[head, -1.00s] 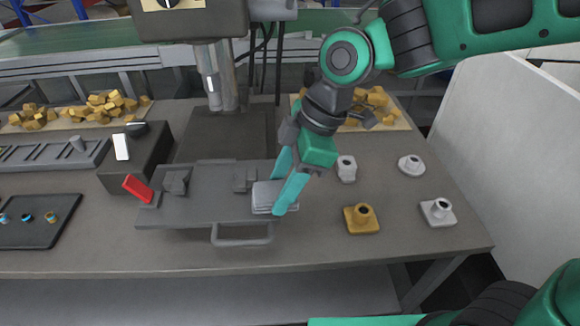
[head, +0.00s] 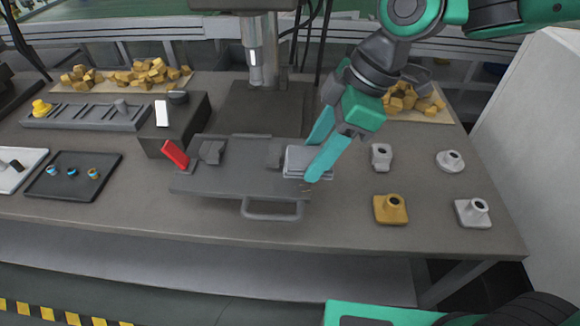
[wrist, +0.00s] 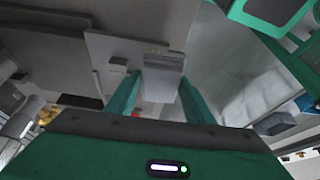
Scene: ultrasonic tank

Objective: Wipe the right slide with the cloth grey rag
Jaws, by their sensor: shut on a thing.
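My gripper (head: 317,158) is shut on a light grey folded cloth rag (head: 296,162). It holds the rag over the right end of a dark grey fixture plate (head: 230,178). The rag also shows between the fingers in the wrist view (wrist: 163,75). The right slide (head: 275,152), a small dark block on the plate, is just left of the rag. I cannot tell whether they touch. A similar left block (head: 211,152) sits near the red lever (head: 175,154).
A column with a metal spindle (head: 255,65) stands behind the plate. A plate handle (head: 271,210) projects at the front. A yellow part (head: 390,210) and several pale parts, including one front right (head: 472,213), stand on the right. A dark tray (head: 72,178) lies at left.

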